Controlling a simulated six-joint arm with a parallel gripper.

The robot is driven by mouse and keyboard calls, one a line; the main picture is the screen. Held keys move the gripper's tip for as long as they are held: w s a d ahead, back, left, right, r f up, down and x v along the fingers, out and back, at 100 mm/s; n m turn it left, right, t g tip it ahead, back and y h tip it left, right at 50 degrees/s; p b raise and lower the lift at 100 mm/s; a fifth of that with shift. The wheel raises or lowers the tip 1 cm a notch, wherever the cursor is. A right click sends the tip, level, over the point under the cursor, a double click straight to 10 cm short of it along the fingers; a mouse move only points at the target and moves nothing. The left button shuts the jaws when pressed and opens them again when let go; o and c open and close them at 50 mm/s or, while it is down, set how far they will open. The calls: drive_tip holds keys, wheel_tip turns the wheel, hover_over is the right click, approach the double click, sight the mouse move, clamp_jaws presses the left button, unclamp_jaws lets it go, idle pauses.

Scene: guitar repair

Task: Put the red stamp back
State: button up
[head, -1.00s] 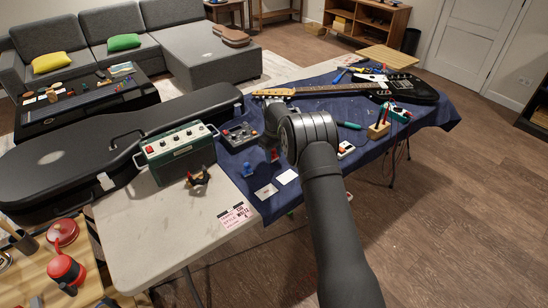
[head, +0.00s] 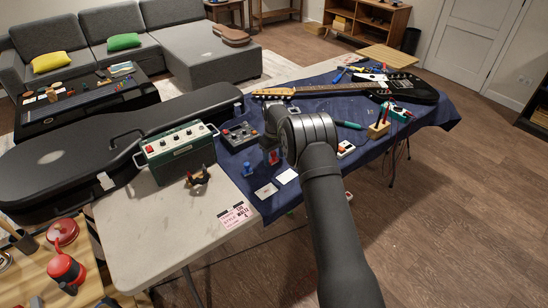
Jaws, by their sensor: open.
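My gripper (head: 271,151) hangs over the blue cloth at the middle of the table, fingers pointing down. It is open. A small red thing, which looks like the red stamp (head: 274,157), shows at its fingertips, partly hidden by the fingers. I cannot tell whether it touches them or the cloth. A blue stamp (head: 247,169) stands upright on the cloth to the left. A white card with a faint mark (head: 266,190) and a blank white card (head: 286,176) lie just in front of the gripper.
A dark pedal tray (head: 240,135) and a green amplifier (head: 178,148) stand to the left. The guitar (head: 340,89) lies behind. The table's front left (head: 150,240) is bare.

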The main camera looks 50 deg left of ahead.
sight(274, 153)
wheel_tip(274, 153, up, 12)
drive_tip(key=shift+f, duration=0.2)
drive_tip(key=shift+f, duration=0.1)
drive_tip(key=shift+f, duration=4)
